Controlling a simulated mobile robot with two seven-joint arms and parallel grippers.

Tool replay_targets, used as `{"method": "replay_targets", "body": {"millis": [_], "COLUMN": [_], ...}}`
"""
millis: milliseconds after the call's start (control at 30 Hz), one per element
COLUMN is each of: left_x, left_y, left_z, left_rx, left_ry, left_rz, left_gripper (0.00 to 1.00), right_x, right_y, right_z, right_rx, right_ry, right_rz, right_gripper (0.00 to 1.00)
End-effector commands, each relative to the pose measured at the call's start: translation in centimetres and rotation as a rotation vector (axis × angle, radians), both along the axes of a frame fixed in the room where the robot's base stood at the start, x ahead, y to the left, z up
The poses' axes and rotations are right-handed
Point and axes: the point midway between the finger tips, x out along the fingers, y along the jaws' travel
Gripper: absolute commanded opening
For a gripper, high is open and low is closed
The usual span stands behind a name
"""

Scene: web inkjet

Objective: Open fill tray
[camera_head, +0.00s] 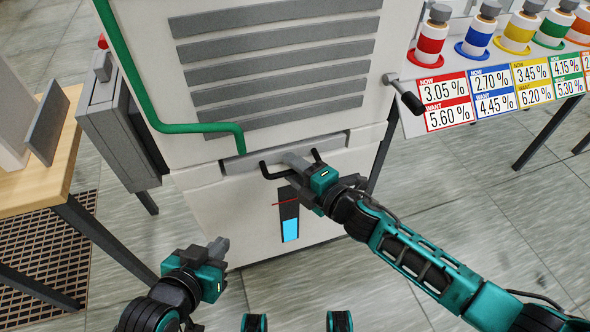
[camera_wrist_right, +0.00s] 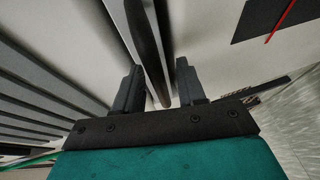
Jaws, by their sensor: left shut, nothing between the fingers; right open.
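The white machine (camera_head: 204,207) has a drawer-like front, which I take to be the fill tray, with a black bar handle (camera_head: 266,172) across it. The tray looks shut, flush with the machine. My right gripper (camera_head: 290,160) is at the middle of the handle and hides that part of it. In the right wrist view, the open fingers (camera_wrist_right: 157,82) stand on either side of the dark handle bar (camera_wrist_right: 147,40), with gaps visible beside it. My left gripper (camera_head: 220,247) is shut and empty, low in front of the machine at the left.
A level gauge (camera_head: 289,215) with a blue fill and a red line is below the handle. A green pipe (camera_head: 140,88) runs down the machine's front. A shelf with several ink bottles (camera_head: 432,38) is at the right. A wooden table (camera_head: 35,185) stands at the left.

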Motion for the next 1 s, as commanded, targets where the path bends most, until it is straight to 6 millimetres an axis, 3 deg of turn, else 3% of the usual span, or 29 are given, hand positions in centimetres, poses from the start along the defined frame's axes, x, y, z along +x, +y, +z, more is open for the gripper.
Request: {"method": "replay_targets", "body": {"millis": [100,533,1000], "left_x": [0.00,-0.05,-0.06], "left_y": [-0.01,0.05,0.08], "left_z": [0.00,-0.15,-0.16], "left_rx": [0.001,0.005,0.005], "left_ry": [0.001,0.003,0.003], "left_rz": [-0.001,-0.003,-0.003], "left_gripper": [0.00,0.00,0.00], "right_x": [-0.01,-0.03,-0.04], "right_y": [0.00,-0.02,-0.15], "right_z": [0.02,0.03,0.02], "right_rx": [0.000,0.001,0.000], "right_ry": [0.000,-0.001,0.000], "right_rz": [0.000,0.000,0.000], "right_gripper": [0.40,0.00,0.00]}}
